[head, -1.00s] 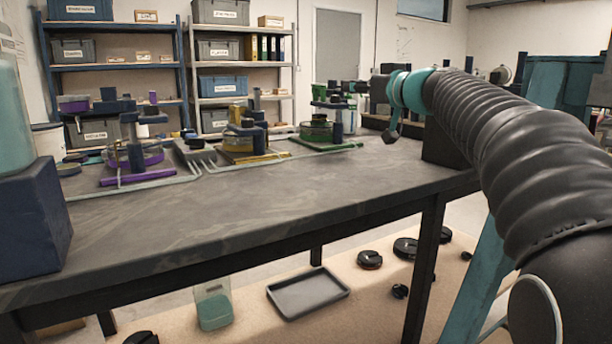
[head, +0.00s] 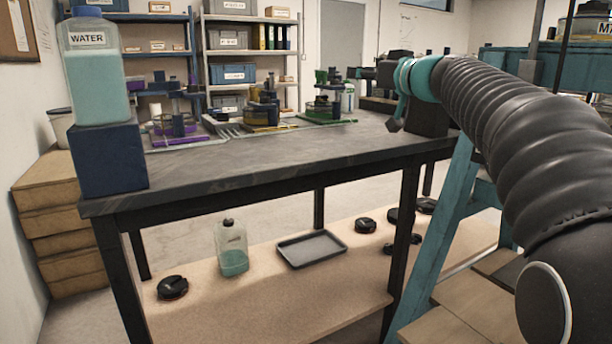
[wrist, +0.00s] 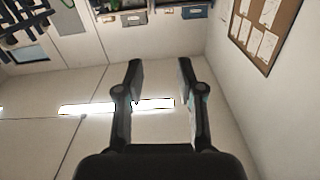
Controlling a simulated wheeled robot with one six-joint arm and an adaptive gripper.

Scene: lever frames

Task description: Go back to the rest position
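My gripper (wrist: 159,68) is open in the wrist view, its two dark fingers apart with nothing between them. Behind it are a pale surface with a bright light strip and a wall, with no object close to the fingertips. In the head view my arm reaches in from the right, and its end is at the right part of the bench's far side. Three lever frames stand along the back of the bench: a purple one (head: 178,128), a yellow one (head: 263,108) and a green one (head: 325,102). I cannot tell their lever positions.
A water bottle (head: 97,72) stands on a blue block (head: 108,160) at the left end of the dark bench (head: 235,165). Below are a grey tray (head: 312,249) and another bottle (head: 231,248). A teal ladder-like frame (head: 436,235) stands at right. Wooden boxes (head: 58,225) are at left.

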